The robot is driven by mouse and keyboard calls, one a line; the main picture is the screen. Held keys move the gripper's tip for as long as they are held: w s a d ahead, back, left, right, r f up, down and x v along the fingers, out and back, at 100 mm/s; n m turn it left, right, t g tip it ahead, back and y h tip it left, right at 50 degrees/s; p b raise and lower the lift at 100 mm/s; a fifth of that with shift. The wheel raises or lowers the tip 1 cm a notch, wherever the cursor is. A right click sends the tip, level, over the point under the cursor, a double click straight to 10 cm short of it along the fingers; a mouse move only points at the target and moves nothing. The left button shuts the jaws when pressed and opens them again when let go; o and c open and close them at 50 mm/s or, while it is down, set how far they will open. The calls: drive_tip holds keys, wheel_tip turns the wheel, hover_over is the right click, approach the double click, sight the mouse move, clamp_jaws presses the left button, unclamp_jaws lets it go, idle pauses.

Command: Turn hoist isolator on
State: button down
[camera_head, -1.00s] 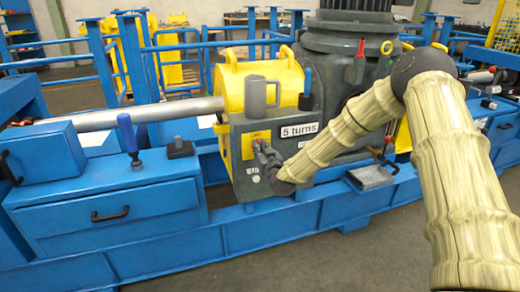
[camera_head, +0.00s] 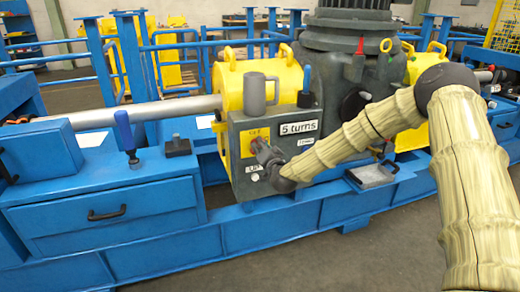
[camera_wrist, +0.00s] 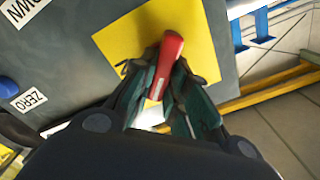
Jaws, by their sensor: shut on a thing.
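The isolator is a red handle (camera_wrist: 167,62) on a yellow plate (camera_wrist: 195,25), which is fixed to the side of a grey box. My gripper (camera_wrist: 165,88) is shut on the red handle, with one finger on each side of it. In the head view the yellow plate (camera_head: 251,137) shows at the left of the grey box's front, and my gripper (camera_head: 263,150) covers most of the handle there.
The grey box (camera_head: 305,150) has a "5 turns" label and a grey mug-shaped part (camera_head: 258,94) on top. A blue lever (camera_head: 124,130) stands on the blue bench to the left.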

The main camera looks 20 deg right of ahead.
drive_tip(key=shift+d+f+m+b, duration=0.15)
drive_tip(key=shift+m+b, duration=0.7)
drive_tip(key=shift+m, duration=0.7)
drive_tip(key=shift+d+f+m+b, duration=0.15)
drive_tip(key=shift+m+b, duration=0.65)
drive_tip(key=shift+m, duration=0.8)
drive_tip(key=shift+f+m+b, duration=0.2)
drive_tip(key=shift+m+b, duration=0.65)
drive_tip(key=shift+m, duration=0.7)
drive_tip(key=c, duration=1.4)
unclamp_jaws()
drive_tip(key=shift+a, duration=0.1)
drive_tip(key=shift+s, duration=0.1)
drive_tip(key=s, duration=1.1)
drive_tip(key=shift+s+d, duration=0.25)
drive_tip(key=shift+s, duration=0.15)
